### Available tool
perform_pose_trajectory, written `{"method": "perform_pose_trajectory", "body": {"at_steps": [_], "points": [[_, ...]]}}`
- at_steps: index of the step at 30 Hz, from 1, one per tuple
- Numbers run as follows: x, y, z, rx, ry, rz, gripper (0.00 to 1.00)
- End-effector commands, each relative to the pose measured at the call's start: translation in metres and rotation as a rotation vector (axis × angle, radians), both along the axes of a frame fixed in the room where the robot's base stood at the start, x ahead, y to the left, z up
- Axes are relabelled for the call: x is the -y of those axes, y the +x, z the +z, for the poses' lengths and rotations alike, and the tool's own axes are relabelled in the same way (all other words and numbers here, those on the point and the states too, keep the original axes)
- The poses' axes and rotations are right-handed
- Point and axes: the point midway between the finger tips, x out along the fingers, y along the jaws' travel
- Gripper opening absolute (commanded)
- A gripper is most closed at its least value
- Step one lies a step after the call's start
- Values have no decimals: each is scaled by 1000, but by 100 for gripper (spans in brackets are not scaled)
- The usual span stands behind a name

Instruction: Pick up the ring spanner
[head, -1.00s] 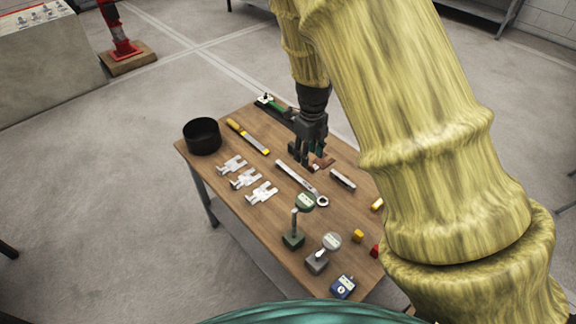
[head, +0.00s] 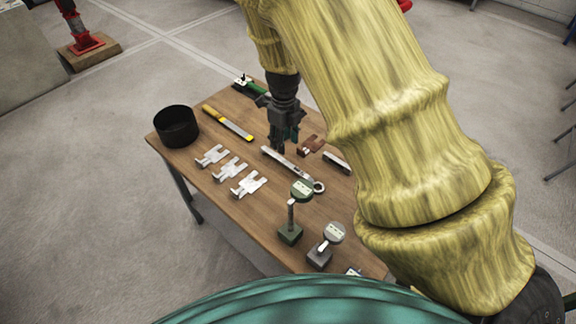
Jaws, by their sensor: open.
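The ring spanner (head: 292,169) is a long silver bar with a ring at its near right end. It lies flat near the middle of the wooden table. My gripper (head: 283,147) points down over the far left part of the spanner, with its fingers open and empty. The fingertips look close to the bar; I cannot tell whether they touch it or how high they are. The fingers overlap the bar's far edge in the picture.
Left of the spanner are several pale metal brackets (head: 230,169), a yellow-ended tool (head: 228,123) and a black pot (head: 176,127).

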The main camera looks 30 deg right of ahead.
Motion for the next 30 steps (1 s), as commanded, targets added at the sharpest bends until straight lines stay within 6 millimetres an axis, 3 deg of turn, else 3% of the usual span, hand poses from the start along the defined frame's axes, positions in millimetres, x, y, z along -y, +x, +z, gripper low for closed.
{"method": "perform_pose_trajectory", "body": {"at_steps": [6, 13, 21, 30], "points": [[0, -1, -31, -3, 2, -2, 43], [1, -3, -48, -2, 2, -4, 43], [0, -8, -82, -1, 3, -3, 43], [0, -8, -92, 1, 1, -3, 43]]}}
